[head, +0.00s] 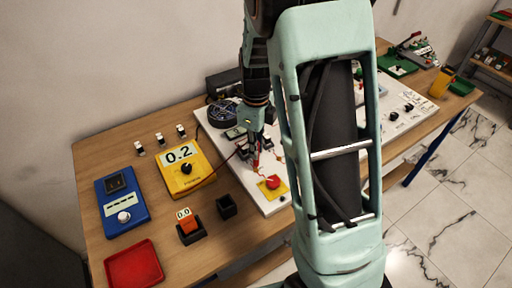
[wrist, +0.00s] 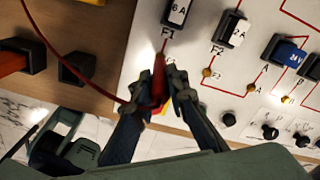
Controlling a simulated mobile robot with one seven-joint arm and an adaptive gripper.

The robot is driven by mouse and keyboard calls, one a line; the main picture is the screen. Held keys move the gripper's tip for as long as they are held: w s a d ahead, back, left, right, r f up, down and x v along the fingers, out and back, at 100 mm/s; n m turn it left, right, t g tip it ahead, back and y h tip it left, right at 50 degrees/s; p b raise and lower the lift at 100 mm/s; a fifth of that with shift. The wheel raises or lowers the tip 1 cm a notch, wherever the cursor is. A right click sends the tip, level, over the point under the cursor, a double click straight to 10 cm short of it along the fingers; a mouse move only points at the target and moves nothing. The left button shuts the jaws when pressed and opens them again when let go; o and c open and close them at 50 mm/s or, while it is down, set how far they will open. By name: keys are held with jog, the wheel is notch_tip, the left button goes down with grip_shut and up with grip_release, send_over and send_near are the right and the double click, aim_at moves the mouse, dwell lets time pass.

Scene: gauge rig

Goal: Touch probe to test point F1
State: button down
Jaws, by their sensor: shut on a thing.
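My gripper (wrist: 168,84) is shut on a red probe (wrist: 159,78), with a red lead running off to the left. The F2 test point (wrist: 207,72) is a small brass dot to the right. In the head view, my gripper (head: 252,150) is low over the white board (head: 222,142), partly hidden by my arm.
A yellow meter (head: 200,181) reads 0.2. An orange block (head: 189,224) marked 0.0 sits in a black holder, and an empty black holder (head: 227,207) stands beside it. A blue box (head: 122,203) and red tray (head: 134,266) are at left. Fuse blocks (wrist: 233,31) stand near the probe.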

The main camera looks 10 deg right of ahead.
notch_tip(320, 180, up, 5)
jog(key=p, duration=0.4)
jog(key=shift+r, duration=0.15)
jog(key=shift+r+p, duration=0.45)
jog(key=shift+r, duration=0.9)
jog(key=n, duration=0.3)
jog(key=f+n, duration=0.1)
jog(key=n, duration=0.2)
jog(key=shift+s, duration=0.1)
jog(key=n, duration=0.3)
jog(key=shift+s+f+n, duration=0.15)
jog(key=shift+f+n, duration=0.05)
jog(key=shift+n, duration=0.2)
jog(key=n, duration=0.3)
jog(key=shift+f+n, duration=0.25)
jog(key=shift+n, duration=0.05)
jog(key=n, duration=0.6)
jog(key=shift+s+f, duration=0.2)
jog(key=shift+f, duration=0.2)
jog(key=n, duration=0.6)
jog(key=shift+s+f, duration=0.15)
jog(key=shift+f, duration=0.2)
